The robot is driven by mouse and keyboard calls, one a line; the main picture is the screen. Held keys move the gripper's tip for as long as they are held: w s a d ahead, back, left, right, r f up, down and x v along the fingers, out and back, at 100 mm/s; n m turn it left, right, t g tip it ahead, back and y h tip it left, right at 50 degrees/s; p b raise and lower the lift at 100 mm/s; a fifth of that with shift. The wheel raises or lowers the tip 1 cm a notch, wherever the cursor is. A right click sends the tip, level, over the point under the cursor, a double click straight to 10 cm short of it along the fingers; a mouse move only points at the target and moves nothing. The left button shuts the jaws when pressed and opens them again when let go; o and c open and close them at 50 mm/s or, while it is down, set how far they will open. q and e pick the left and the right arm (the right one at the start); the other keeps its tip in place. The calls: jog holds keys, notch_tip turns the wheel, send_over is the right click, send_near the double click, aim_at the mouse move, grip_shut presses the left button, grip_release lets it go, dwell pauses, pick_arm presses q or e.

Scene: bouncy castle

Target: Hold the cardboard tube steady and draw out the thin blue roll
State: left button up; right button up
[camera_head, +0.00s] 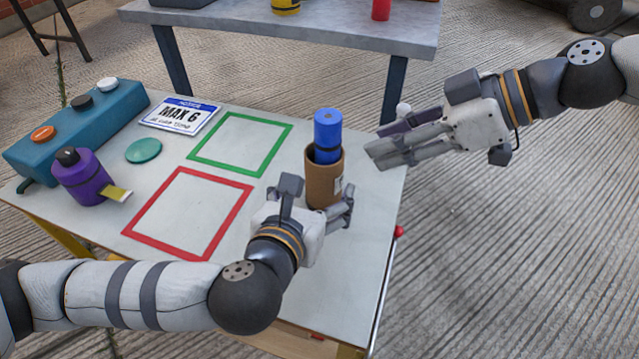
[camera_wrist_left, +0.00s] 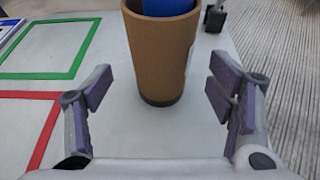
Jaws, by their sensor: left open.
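The brown cardboard tube (camera_head: 323,184) stands upright near the table's right edge. The thin blue roll (camera_head: 327,130) stands in it, its upper part sticking out of the top; the left wrist view shows only its lower part (camera_wrist_left: 168,6). My left gripper (camera_head: 319,196) is open in front of the tube. In the left wrist view its fingers (camera_wrist_left: 158,88) are spread wide, with the tube (camera_wrist_left: 160,55) ahead between their lines and clear space on both sides. My right gripper (camera_head: 383,145) is open and empty, to the right of the tube and roll.
On the table (camera_head: 300,285) lie a red square frame (camera_head: 136,213), a green square frame (camera_head: 200,146) and a teal disc (camera_head: 143,150). A grey table (camera_head: 330,33) is behind.

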aim_at(319, 188)
pick_arm(q)
jog(key=x, duration=0.5)
jog(key=shift+w, duration=0.1)
jog(key=c, duration=1.7)
